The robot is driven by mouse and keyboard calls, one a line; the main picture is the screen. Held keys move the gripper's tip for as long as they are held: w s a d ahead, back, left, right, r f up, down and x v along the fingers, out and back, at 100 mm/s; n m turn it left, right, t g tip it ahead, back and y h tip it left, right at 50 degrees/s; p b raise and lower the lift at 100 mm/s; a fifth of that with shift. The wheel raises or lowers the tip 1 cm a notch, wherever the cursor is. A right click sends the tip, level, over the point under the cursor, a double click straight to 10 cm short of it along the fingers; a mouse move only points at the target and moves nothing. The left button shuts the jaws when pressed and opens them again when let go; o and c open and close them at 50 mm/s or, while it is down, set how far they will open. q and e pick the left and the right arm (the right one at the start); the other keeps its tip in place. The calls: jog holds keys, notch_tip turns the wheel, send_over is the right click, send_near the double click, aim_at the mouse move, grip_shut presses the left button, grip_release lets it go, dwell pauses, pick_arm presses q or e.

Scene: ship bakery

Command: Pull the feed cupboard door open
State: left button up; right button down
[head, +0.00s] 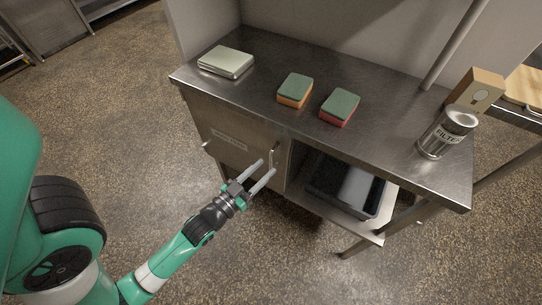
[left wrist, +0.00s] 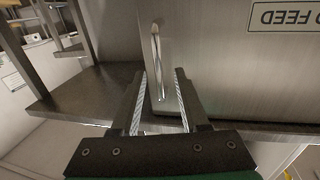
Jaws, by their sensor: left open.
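The feed cupboard door (head: 222,126) is a grey metal panel with a label, under the left part of the steel counter. It looks shut. Its upright bar handle (head: 275,154) is near the door's right edge. My left gripper (head: 267,171) is open in front of the handle. In the left wrist view the door (left wrist: 225,75) fills the right, with part of the label reading "D FEED". There the handle (left wrist: 156,50) lies between the lines of the two open fingers (left wrist: 160,80). I cannot tell whether the fingertips reach around it. My right gripper is out of view.
A dark tray (head: 345,186) sits on the open shelf right of the door. The floor before the door is clear apart from my arm.

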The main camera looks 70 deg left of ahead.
aim_at(270, 164)
pick_arm(q)
jog(key=shift+x, duration=1.9)
grip_shut()
